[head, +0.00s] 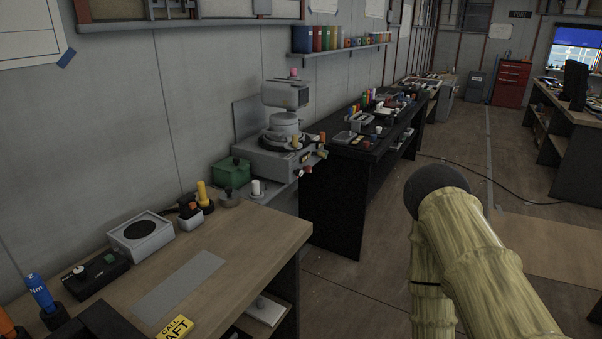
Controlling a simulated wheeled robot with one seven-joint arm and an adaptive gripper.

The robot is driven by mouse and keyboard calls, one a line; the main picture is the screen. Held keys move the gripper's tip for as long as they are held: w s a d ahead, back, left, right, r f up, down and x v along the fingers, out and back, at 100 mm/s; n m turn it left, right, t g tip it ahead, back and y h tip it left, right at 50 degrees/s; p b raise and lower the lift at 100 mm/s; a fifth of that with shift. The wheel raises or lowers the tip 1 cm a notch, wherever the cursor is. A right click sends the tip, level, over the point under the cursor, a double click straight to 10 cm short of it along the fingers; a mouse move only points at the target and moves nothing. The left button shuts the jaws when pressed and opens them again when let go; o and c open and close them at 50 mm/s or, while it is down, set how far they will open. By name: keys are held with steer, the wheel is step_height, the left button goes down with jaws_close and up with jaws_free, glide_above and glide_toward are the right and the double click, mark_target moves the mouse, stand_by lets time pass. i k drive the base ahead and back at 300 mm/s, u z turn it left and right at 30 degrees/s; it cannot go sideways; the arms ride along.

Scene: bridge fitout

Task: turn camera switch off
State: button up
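A boxy grey device that looks like a camera (286,94) sits on a round mount on a grey cabinet (272,160) against the wall. The cabinet's front edge carries small knobs in red, yellow and white. I cannot tell which control, if any, is the camera switch, or its position. My arm, in a yellowish ribbed cover with a dark rounded joint, fills the lower right. My gripper is not in view.
A dark bench (338,180) stands beyond the cabinet. The middle floor (470,140) is mostly open, with a cable across it.

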mark_target(298, 172)
steer(key=k, duration=0.5)
steer(key=z, duration=0.4)
steer(key=i, duration=1.6)
steer(key=u, duration=0.6)
